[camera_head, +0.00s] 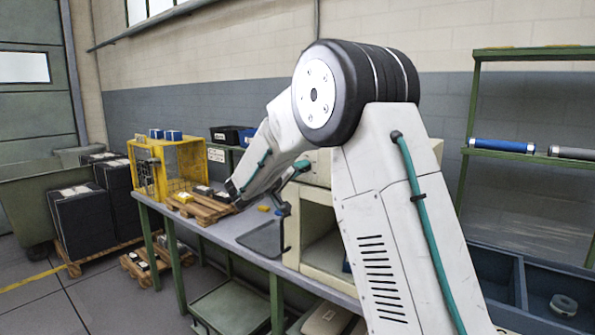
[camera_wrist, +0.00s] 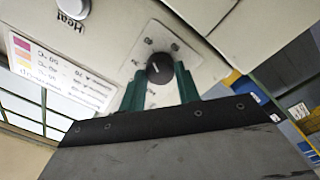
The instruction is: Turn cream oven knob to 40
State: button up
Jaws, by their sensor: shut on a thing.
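The cream oven (camera_head: 292,240) stands on the workbench in the head view, partly hidden behind my arm. In the wrist view its cream front (camera_wrist: 205,18) fills the top. A round dark knob (camera_wrist: 160,68) with a short pale pointer mark sits on a light plate with screws. My gripper (camera_wrist: 161,73) is shut on this knob, one green finger on each side. Any scale numbers around the knob are too small to read or hidden.
A label with coloured squares (camera_wrist: 62,72) is left of the held knob. On the workbench (camera_head: 225,228) are a wooden pallet (camera_head: 201,209) and a yellow crate (camera_head: 147,172). A green shelf (camera_head: 530,153) with cylinders and blue bins (camera_head: 555,275) are at the right.

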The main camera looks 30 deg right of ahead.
jog(key=o, duration=1)
jog(key=shift+c, duration=0.2)
jog(key=v, duration=0.7)
jog(key=shift+s+a, duration=0.15)
jog(key=shift+a, duration=0.2)
jog(key=shift+f, duration=0.1)
